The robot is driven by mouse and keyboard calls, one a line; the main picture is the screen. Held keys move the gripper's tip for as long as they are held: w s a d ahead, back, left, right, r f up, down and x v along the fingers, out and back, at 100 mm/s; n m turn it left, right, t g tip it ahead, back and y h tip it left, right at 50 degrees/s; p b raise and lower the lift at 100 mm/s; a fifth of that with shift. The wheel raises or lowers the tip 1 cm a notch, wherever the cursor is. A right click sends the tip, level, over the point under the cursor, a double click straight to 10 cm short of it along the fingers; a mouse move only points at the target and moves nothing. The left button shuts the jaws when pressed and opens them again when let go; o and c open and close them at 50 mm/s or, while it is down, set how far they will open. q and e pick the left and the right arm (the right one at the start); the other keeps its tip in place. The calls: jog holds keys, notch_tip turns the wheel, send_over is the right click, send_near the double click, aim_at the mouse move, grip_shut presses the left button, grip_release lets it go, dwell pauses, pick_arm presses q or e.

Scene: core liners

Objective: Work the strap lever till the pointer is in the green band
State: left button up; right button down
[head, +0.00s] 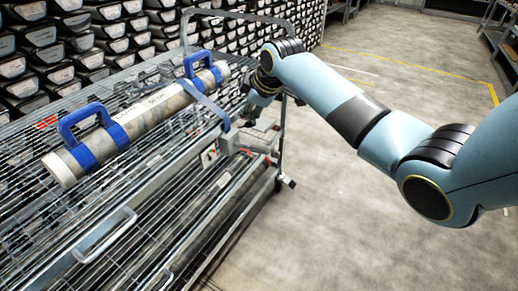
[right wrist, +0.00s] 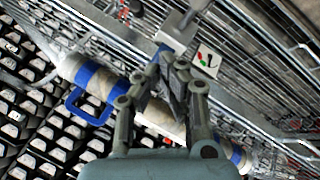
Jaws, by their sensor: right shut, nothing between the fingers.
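The core liner (head: 150,112), a grey tube with blue handles, lies on the wire rack cart; it also crosses the right wrist view (right wrist: 98,84). A blue-grey strap (head: 207,104) passes over its far end to a grey lever unit (head: 234,141) at the cart's side. A small white gauge plate (head: 209,155) sits beside it. In the right wrist view the gauge (right wrist: 207,61) shows red and green marks and a dark pointer, too small to read surely. My right gripper (head: 248,117) is shut and empty, just above the lever unit; its fingertips (right wrist: 174,68) partly hide the strap there. My left gripper is out of view.
Stacked core trays (head: 60,45) fill the racks behind the cart. The cart's upright rail (head: 283,130) stands close to my right gripper. A wire handle (head: 104,236) lies at the cart's near side. The concrete floor (head: 350,200) to the right is clear.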

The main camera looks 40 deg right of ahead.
jog(key=b, duration=0.5)
send_over(259, 150)
jog(key=w, duration=0.2)
jog(key=f, duration=0.5)
jog(key=shift+w+a+f, duration=0.1)
jog(key=shift+a+f, duration=0.15)
jog(key=shift+a, duration=0.05)
jog(key=shift+f, duration=0.3)
jog(key=shift+s+d+f, duration=0.1)
jog(key=shift+s+f, duration=0.1)
jog(key=shift+f, duration=0.3)
jog(key=shift+f, duration=0.15)
jog(key=shift+s+f, duration=0.1)
jog(key=shift+f, duration=0.15)
jog(key=shift+s+d+f+b, duration=0.15)
jog(key=shift+f+b, duration=0.1)
jog(key=shift+f, duration=0.55)
jog(key=shift+s+f+b, duration=0.2)
jog(key=shift+f, duration=0.6)
jog(key=shift+s+d+f+b, duration=0.15)
jog(key=shift+f+b, duration=0.1)
jog(key=shift+f, duration=0.55)
dwell(1.4)
jog(key=shift+a, duration=0.1)
dwell(0.4)
